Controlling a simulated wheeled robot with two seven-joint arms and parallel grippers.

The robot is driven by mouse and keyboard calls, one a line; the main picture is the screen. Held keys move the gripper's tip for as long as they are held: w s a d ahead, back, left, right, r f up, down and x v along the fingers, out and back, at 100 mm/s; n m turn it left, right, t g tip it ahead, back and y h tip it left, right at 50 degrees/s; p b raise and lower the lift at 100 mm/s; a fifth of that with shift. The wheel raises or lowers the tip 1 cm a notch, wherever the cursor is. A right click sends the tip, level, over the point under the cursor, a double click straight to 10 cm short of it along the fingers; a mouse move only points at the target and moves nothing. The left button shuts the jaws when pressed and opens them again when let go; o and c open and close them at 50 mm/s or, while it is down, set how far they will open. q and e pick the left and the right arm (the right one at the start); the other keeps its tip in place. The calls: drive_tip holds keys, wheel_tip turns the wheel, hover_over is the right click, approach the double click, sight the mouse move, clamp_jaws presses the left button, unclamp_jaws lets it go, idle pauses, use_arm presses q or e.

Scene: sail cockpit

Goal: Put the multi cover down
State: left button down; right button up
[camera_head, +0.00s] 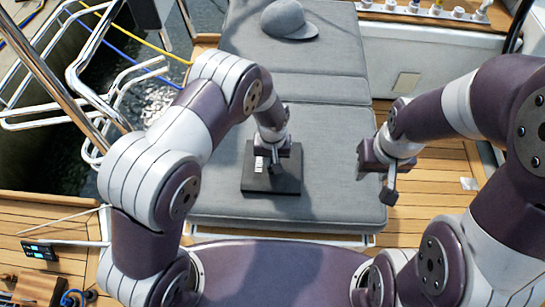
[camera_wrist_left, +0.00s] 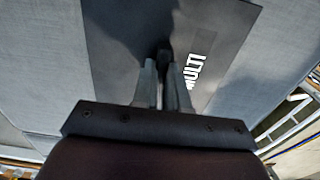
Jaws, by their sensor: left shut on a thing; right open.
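The multi cover is a flat dark square panel (camera_head: 285,184) over the near part of the grey cushion in the head view. It fills the upper middle of the left wrist view (camera_wrist_left: 228,25), with white "MULTI" lettering on it. My left gripper (camera_head: 275,160) is above the cover, and in the wrist view its fingers (camera_wrist_left: 165,85) are shut on a small dark part at the cover's middle. Whether the cover touches the cushion I cannot tell. My right gripper (camera_head: 378,180) is open and empty, over the right edge of the cushion.
The long grey cushion (camera_head: 325,90) runs away from me, with a grey cap (camera_head: 288,20) at its far end. Wooden decking (camera_head: 430,205) lies to the right. Metal rails (camera_head: 85,60) and water are at the left. Cushion around the cover is clear.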

use_arm(q)
drive_tip(key=shift+f, duration=0.15)
drive_tip(key=c, duration=1.1)
unclamp_jaws()
drive_tip(key=shift+c, duration=0.2)
wheel_tip(320, 180, up, 12)
drive_tip(key=r, duration=0.1)
drive_tip(key=s+a+r, duration=0.3)
drive_tip(key=s+a, duration=0.3)
drive_tip(key=a, duration=0.1)
drive_tip(key=s+a+r+t, duration=0.1)
drive_tip(key=s+a+r, duration=0.3)
drive_tip(key=s+a, duration=0.3)
drive_tip(key=shift+a+r+b, duration=0.2)
drive_tip(key=shift+a+b, duration=0.15)
drive_tip(key=shift+a, duration=0.3)
